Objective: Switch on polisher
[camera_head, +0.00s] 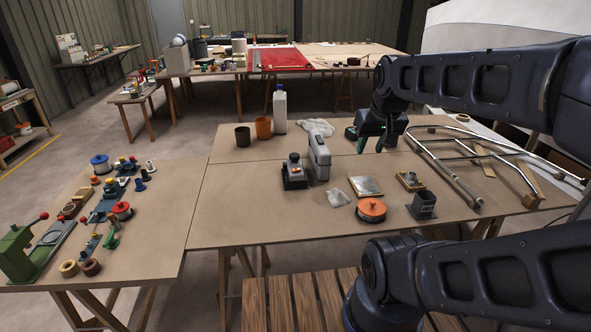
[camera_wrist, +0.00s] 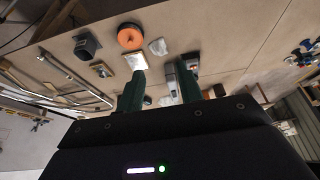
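No thing is clearly marked as the polisher. A small dark and grey device (camera_head: 294,172) with an orange part on its front stands near the middle of the table, just left of an upright grey case (camera_head: 319,158). A round orange disc (camera_head: 371,209) with a knob lies near the front edge; it also shows in the wrist view (camera_wrist: 130,37). My gripper (camera_head: 373,146) is above the back right of the table, pointing down. In the wrist view its two green fingers are apart, with nothing held between them. A teal item beside it is partly hidden.
A metal tube frame (camera_head: 470,160) fills the table's right side. A metal plate (camera_head: 366,186) and a dark square cup (camera_head: 424,206) lie near the front. Bare table lies front left.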

